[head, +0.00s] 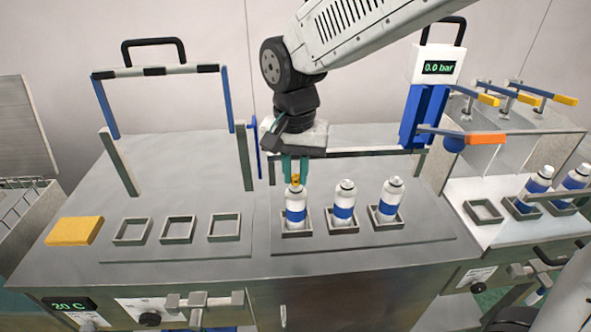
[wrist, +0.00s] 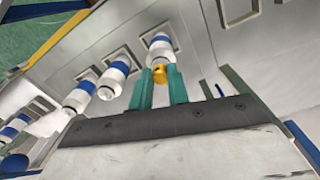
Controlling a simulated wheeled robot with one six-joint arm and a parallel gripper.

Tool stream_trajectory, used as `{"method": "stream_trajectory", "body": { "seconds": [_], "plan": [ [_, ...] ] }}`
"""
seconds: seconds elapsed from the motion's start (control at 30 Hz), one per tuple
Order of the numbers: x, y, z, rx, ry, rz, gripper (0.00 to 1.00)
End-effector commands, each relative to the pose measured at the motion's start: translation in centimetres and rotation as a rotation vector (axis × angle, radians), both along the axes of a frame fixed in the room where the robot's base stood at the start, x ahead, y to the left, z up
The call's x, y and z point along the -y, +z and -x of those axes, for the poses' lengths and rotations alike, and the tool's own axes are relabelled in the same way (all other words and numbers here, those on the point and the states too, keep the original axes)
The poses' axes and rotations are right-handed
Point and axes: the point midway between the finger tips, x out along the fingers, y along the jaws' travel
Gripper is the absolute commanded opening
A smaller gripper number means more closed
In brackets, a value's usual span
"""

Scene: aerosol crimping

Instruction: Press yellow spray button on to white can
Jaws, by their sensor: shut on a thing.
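My gripper (head: 295,168) has teal fingers pointing down above the leftmost white can (head: 296,208) of a row of three on the steel bench. It is shut on a small yellow spray button (head: 295,179), which sits at the top of that can. In the wrist view the button (wrist: 159,74) is between the teal fingertips (wrist: 161,80), in line with the can (wrist: 160,47). The can has a blue band and stands upright in a square holder (head: 297,230). I cannot tell whether the button is pressed fully down.
Two more white cans, a middle one (head: 344,203) and a right one (head: 390,200), stand close by in holders. Empty square holders (head: 178,230) and a yellow block (head: 75,231) are at left. A blue post with a gauge reading 0.0 bar (head: 436,66) rises behind at right.

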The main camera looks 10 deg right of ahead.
Motion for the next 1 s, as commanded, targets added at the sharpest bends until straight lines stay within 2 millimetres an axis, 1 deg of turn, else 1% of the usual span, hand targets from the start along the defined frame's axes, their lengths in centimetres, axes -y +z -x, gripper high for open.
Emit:
{"method": "stream_trajectory", "body": {
  "seconds": [0.43, 0.47, 0.5, 0.53, 0.73, 0.77, 0.8, 0.83, 1.0],
  "plan": [
    [0.0, 0.0, 0.01, 0.0, 0.0, 0.0, 0.0],
    [0.0, 0.0, 0.0, 0.0, 0.0, 0.0, 0.23],
    [0.0, 0.0, 0.0, 0.0, 0.0, 0.0, 0.34],
    [0.0, 0.0, 0.0, 0.0, 0.0, 0.0, 0.42],
    [0.0, 0.0, 0.0, 0.0, 0.0, 0.0, 0.42],
    [0.0, 0.0, 0.0, 0.0, 0.0, 0.0, 0.48],
    [0.0, 0.0, 0.0, 0.0, 0.0, 0.0, 0.59],
    [0.0, 0.0, 0.0, 0.0, 0.0, 0.0, 0.67],
    [0.0, 0.0, 0.01, 0.0, 0.0, 0.0, 0.68]
  ]
}}
